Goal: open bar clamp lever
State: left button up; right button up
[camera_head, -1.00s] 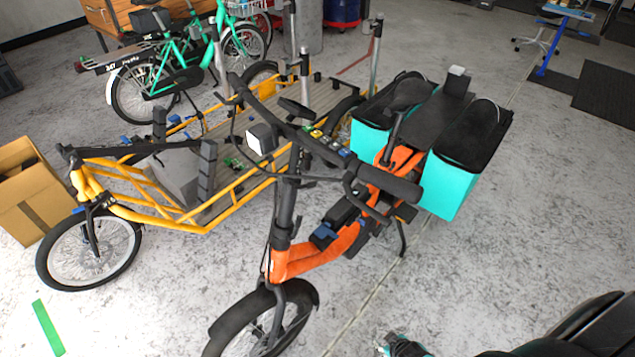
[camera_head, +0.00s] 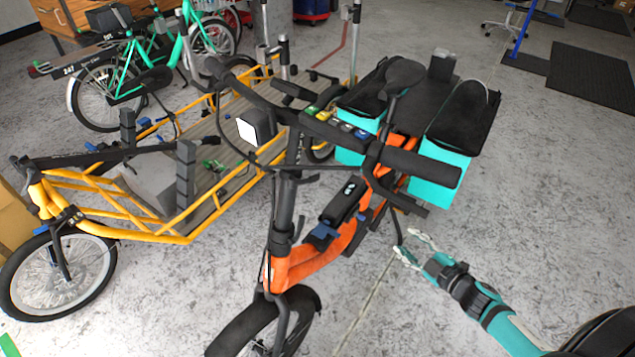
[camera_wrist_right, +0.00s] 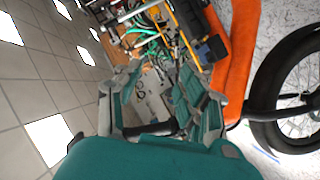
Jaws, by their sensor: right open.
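The orange bike (camera_head: 300,266) stands in the middle of the head view. A black device (camera_head: 343,200) sits on its frame, with small blue levers (camera_head: 325,232) beside it. I cannot tell for certain which part is the bar clamp lever. My right gripper (camera_head: 405,246) is open and empty, low and to the right of the frame, apart from it. In the right wrist view, the open fingers (camera_wrist_right: 160,88) show near the orange frame tube (camera_wrist_right: 239,62), with a dark blue part (camera_wrist_right: 211,50) against it. My left gripper is not in view.
The handlebar (camera_head: 335,135) and grip (camera_head: 420,167) stick out above the frame. Turquoise panniers (camera_head: 440,180) hang at the rear. A yellow cargo bike (camera_head: 120,228) stands close on the left.

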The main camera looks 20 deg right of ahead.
jog(key=w+a+r+n+y+b, duration=0.2)
jog(key=a+r+n+y, duration=0.35)
jog(key=r, duration=0.55)
jog(key=n+y, duration=0.3)
jog(key=n, duration=0.2)
send_near(317, 179)
jog(key=shift+m+g, duration=0.3)
jog(key=shift+m, duration=0.05)
jog(key=p+x, duration=0.3)
jog(key=x, duration=0.7)
jog(key=shift+w+r, duration=0.2)
jog(key=shift+w, duration=0.05)
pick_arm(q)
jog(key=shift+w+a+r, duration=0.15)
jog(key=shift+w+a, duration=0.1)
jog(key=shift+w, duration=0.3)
pick_arm(e)
grip_shut()
